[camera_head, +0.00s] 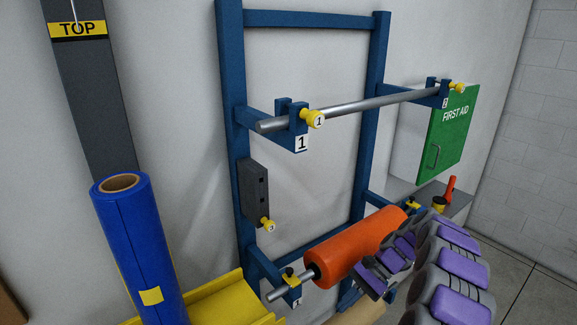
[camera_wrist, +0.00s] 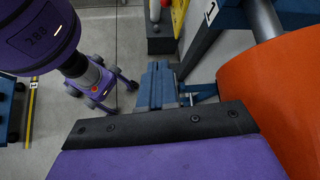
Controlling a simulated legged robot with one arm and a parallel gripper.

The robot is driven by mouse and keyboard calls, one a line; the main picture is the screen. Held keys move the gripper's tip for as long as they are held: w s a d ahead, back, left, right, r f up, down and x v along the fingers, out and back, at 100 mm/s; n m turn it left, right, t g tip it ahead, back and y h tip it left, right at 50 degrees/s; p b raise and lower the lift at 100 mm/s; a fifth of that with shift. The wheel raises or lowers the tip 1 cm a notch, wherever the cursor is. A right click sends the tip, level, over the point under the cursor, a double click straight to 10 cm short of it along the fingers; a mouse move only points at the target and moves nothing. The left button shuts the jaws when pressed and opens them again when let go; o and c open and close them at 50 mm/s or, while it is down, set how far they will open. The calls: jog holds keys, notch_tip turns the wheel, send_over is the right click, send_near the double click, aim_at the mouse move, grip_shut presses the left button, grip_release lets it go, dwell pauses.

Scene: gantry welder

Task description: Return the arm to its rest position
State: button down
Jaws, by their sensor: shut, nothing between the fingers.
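My arm, purple and grey, reaches in from the lower right of the head view. Its front part lies close beside the orange roll (camera_head: 350,252), which sits on the rack's lower bar. In the wrist view my gripper (camera_wrist: 158,72) shows its blue-grey fingers together, with nothing between them, beyond the purple and black wrist housing. The orange roll (camera_wrist: 270,90) fills the right side of that view, close to the gripper. In the head view the arm covers part of the rack's lower right, and the fingertips are hard to make out.
The blue rack (camera_head: 240,150) stands by the wall, with a bare upper bar (camera_head: 370,105). A blue roll (camera_head: 140,250) stands at left by a yellow tray (camera_head: 225,298). A green first aid box (camera_head: 447,135) hangs at right. Floor (camera_head: 540,285) shows at lower right.

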jog(key=s+a+r+n+h+b, duration=0.2)
jog(key=s+a+r+n, duration=0.15)
jog(key=s, duration=0.55)
jog(key=s+a+r+n+h+b, duration=0.25)
jog(key=s+a+r, duration=0.2)
jog(key=s, duration=0.35)
jog(key=s+d+f+n+t+h+b, duration=0.1)
jog(key=s+d+f+h+b, duration=0.1)
jog(key=s, duration=0.7)
jog(key=s+d+f+n+t+h+b, duration=0.2)
jog(key=s+d, duration=0.3)
jog(key=s, duration=0.5)
jog(key=shift+f+h, duration=0.55)
jog(key=shift+d, duration=0.1)
